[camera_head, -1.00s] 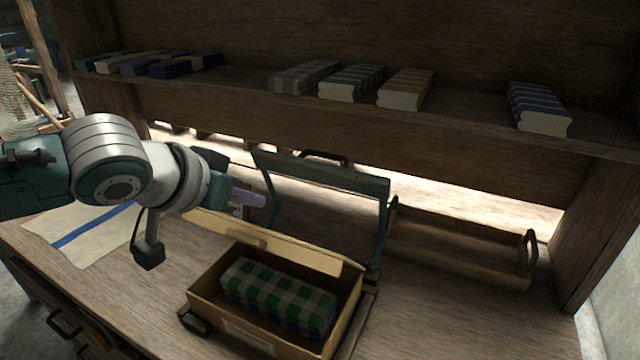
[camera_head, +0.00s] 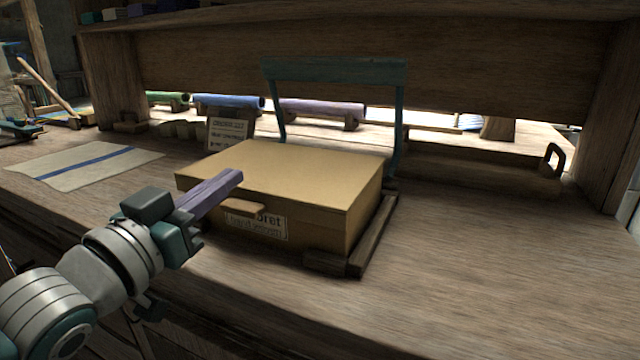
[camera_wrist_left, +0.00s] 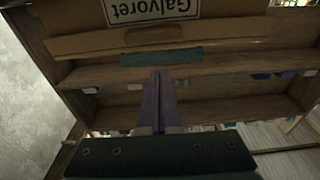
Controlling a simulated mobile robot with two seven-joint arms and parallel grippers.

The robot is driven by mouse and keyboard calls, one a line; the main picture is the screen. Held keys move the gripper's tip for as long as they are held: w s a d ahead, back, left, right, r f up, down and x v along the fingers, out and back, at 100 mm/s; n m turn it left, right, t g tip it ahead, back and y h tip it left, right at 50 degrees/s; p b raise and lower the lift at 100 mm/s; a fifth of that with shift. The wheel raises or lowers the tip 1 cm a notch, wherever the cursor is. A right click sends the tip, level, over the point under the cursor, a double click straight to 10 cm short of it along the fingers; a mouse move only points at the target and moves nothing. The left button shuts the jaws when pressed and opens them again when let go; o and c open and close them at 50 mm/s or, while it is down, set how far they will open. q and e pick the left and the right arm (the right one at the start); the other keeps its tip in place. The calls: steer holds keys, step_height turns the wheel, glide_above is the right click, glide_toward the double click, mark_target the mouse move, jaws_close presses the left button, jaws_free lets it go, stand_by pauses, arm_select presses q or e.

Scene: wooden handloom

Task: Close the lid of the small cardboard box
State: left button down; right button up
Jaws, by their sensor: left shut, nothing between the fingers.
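The small cardboard box (camera_head: 365,215) stands on the wooden bench, its tan lid (camera_head: 290,175) lying down flat over the top. A tab (camera_head: 245,207) sticks out at the lid's front edge, above a printed label (camera_head: 257,225). The checked cloth inside is hidden. My left gripper (camera_head: 236,175) is shut and empty, its purple fingers at the front left of the box by the lid's front edge; I cannot tell whether they touch it. The left wrist view shows the fingers (camera_wrist_left: 162,80) below the box front and its label (camera_wrist_left: 150,8). My right gripper is not in view.
A teal frame (camera_head: 335,70) stands upright around the back of the box. A dark wooden rail (camera_head: 375,235) runs along its right side. A striped cloth (camera_head: 85,163) lies at left and a wooden tray (camera_head: 480,170) at right. The front right bench is clear.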

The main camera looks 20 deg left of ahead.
mark_target(246, 198)
arm_select(q)
steer(key=shift+s+f+b, duration=0.1)
steer(key=shift+f+b, duration=1)
steer(key=shift+f, duration=1.05)
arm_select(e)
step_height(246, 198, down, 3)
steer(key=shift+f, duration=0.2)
